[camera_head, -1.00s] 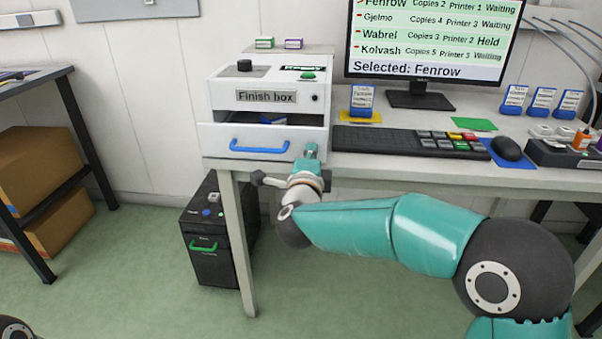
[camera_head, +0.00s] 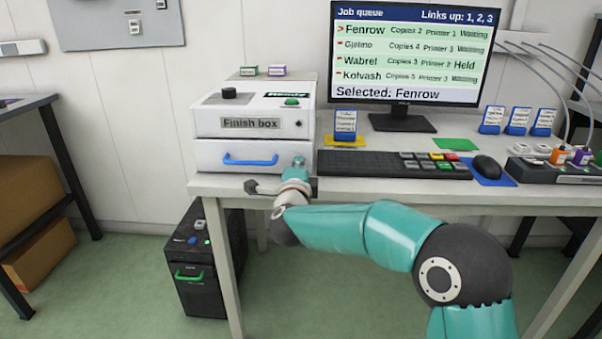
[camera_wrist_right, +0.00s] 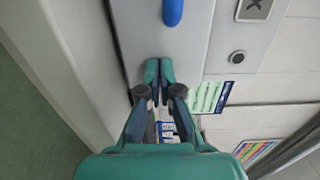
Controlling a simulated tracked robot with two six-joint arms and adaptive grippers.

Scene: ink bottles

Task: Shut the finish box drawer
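The white finish box (camera_head: 210,122) stands on the left end of the desk. Its drawer (camera_head: 213,156), with a blue handle (camera_head: 250,160), sits flush under the box's upper part, with no open gap showing. My right gripper (camera_head: 298,163) is at the right end of the drawer front. In the right wrist view its fingertips (camera_wrist_right: 159,68) are together against or very near the drawer front (camera_wrist_right: 185,35), beside the blue handle (camera_wrist_right: 173,10). Nothing shows between the tips. Whether they touch the front is unclear. My left gripper is out of view.
A keyboard (camera_head: 385,165) lies right of the box, below a monitor (camera_head: 405,50). A black cabinet (camera_head: 200,265) with a green handle stands under the desk.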

